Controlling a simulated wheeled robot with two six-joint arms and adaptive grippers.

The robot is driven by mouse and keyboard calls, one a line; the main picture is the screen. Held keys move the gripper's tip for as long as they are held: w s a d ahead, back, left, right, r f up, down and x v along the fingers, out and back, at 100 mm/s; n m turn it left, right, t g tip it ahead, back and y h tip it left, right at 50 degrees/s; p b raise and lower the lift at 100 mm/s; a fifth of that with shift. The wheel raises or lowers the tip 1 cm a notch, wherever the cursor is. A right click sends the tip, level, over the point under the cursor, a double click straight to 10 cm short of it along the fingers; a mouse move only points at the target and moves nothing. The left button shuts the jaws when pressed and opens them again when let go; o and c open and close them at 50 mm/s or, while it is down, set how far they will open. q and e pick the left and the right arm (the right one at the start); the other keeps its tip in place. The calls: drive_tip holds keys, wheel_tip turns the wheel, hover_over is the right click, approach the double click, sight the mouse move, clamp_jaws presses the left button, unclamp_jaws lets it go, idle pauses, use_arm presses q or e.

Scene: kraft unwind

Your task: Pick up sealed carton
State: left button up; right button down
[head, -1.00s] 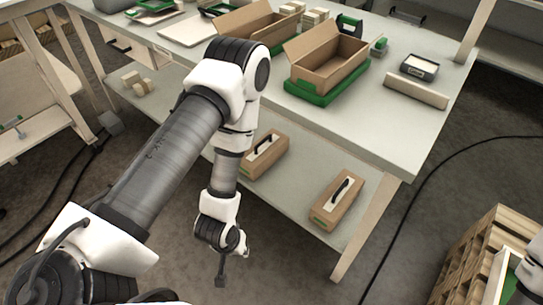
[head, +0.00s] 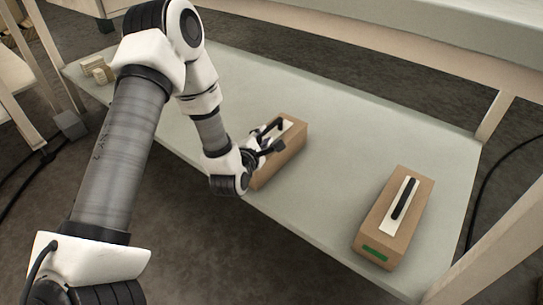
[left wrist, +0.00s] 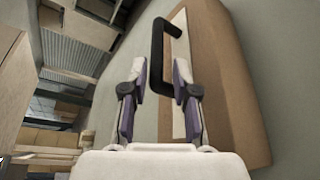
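Two closed brown cartons with black handles on white strips rest on the lower shelf in the head view. The left carton (head: 285,153) is partly hidden by my left gripper (head: 268,138), which is at its handle. The right carton (head: 398,222) has a green label on its near end. In the left wrist view my left gripper (left wrist: 157,88) is open, its two fingers apart. The left carton (left wrist: 225,80) fills the right side there. Its black handle (left wrist: 157,50) stands ahead of and partly between the fingers; I cannot tell whether they touch it. My right gripper is out of view.
The grey lower shelf (head: 340,150) has free room between the cartons. Small pale blocks (head: 97,68) lie at its far left. The upper table (head: 400,30) overhangs the back, and table legs (head: 494,117) stand at the right.

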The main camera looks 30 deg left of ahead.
sight(268, 130)
use_arm(q)
drive_tip(key=b+x, duration=0.3)
drive_tip(key=x, duration=0.2)
drive_tip(key=shift+w+d, duration=0.1)
drive_tip(key=shift+w, duration=0.45)
drive_tip(key=shift+r, duration=0.15)
clamp_jaws()
drive_tip(key=shift+r, duration=0.1)
